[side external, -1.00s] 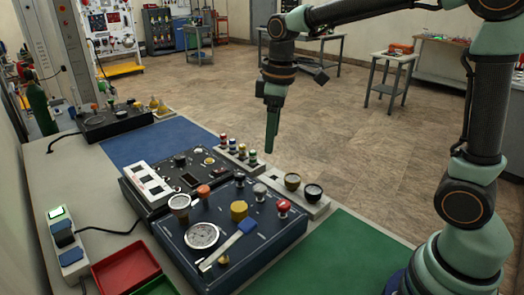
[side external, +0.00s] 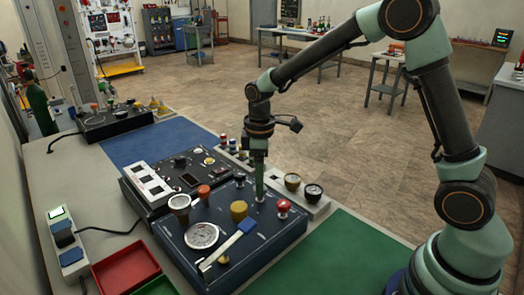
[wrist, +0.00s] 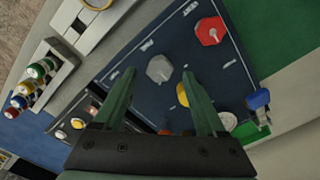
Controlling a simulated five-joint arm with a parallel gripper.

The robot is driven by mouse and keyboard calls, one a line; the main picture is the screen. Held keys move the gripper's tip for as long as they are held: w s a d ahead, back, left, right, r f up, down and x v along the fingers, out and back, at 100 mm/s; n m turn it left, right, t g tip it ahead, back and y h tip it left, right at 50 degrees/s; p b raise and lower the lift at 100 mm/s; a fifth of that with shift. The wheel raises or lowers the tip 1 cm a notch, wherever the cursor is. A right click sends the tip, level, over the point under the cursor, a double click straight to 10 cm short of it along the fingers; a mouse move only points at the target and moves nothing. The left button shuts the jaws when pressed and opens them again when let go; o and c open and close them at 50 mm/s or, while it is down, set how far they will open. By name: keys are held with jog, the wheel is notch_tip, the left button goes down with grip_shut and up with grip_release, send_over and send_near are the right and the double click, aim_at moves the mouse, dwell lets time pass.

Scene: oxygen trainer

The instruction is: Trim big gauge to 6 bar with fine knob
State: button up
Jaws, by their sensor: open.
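The big gauge (side external: 201,235) is a round white dial on the dark blue panel (side external: 275,237). Its reading is too small to make out; in the wrist view only part of a pale round thing shows near the right finger. My gripper (side external: 259,199) points down over the panel's far side, open and empty. In the wrist view, a grey faceted knob (wrist: 159,68) lies between the fingertips of my gripper (wrist: 158,73); contact cannot be told. A yellow knob (wrist: 182,95) and a red knob (wrist: 210,30) are nearby. The labels are unreadable, so I cannot tell which knob is fine.
A lever with a blue handle (side external: 246,226) lies beside the gauge. An orange knob (side external: 203,191) and a cup-like fitting (side external: 180,203) stand near the panel's left part. A green mat (side external: 335,255) lies clear at right.

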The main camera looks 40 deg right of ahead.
jog(key=shift+f, duration=1.1)
grip_shut()
jog(key=shift+m, duration=0.3)
jog(key=m, duration=0.4)
jog(key=shift+r+m, duration=0.1)
jog(key=shift+m, duration=1.9)
